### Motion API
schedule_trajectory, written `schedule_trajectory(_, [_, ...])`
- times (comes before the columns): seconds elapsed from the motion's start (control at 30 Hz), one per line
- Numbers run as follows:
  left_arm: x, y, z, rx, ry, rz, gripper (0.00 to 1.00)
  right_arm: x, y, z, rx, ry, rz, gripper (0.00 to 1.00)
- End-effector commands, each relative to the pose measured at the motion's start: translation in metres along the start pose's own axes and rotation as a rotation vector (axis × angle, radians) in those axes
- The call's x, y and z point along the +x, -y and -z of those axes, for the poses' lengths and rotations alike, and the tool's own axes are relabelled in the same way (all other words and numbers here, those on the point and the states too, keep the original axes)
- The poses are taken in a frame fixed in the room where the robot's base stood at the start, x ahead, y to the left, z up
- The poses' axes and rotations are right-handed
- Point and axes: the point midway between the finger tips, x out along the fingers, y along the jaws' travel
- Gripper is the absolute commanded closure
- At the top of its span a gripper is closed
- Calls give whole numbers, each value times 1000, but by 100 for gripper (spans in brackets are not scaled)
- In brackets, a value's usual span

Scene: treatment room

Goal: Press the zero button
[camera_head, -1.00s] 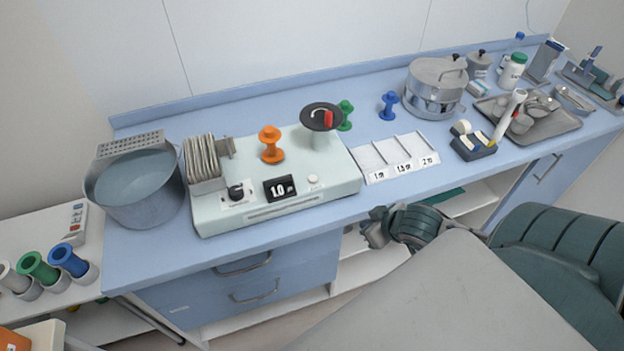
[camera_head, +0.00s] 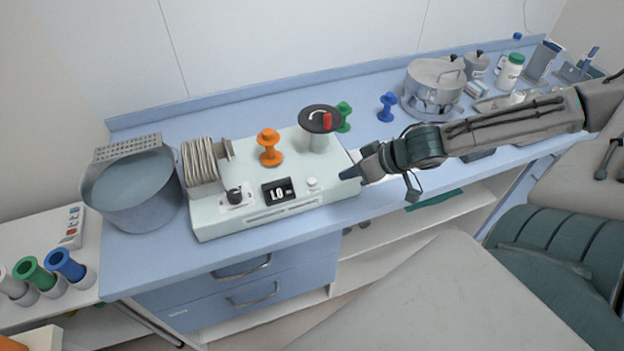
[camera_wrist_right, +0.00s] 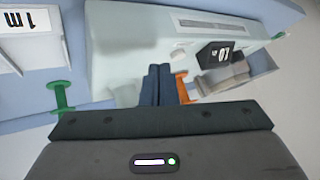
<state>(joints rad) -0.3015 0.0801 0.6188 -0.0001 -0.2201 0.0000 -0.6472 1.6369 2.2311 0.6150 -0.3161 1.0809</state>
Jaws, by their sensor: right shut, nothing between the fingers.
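The pale green device (camera_head: 330,170) stands on the blue counter. Its zero button appears to be the small white round button (camera_head: 313,184) on the front right, beside the black display (camera_head: 277,191) reading 1.0. The button also shows in the right wrist view (camera_wrist_right: 179,54), left of the display. My right gripper (camera_head: 346,174) is at the right end of the device, to the right of the button and apart from it. Its dark fingers (camera_wrist_right: 157,70) are together, with nothing between them. My left gripper is not in view.
On the device stand an orange spool-shaped piece (camera_head: 268,148), a black disc on a post (camera_head: 320,119) and a black knob (camera_head: 235,195). A metal basin (camera_head: 137,190) stands left. A steel pot (camera_head: 433,82) stands behind my right arm, which hides part of the counter.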

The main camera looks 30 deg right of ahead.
Motion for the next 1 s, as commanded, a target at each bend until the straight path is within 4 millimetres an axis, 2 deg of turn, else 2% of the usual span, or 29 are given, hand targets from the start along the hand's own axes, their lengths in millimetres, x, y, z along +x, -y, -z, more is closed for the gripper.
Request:
schedule_trajectory(0.3, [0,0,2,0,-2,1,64,-5,22,54,70,56,122,100])
schedule_trajectory(0.5, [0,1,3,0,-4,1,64,-5,40,81,123,96,183,100])
schedule_trajectory(0.7, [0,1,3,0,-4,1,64,-5,52,95,155,119,216,100])
schedule_trajectory(1.0, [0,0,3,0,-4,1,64,-5,55,98,164,124,223,100])
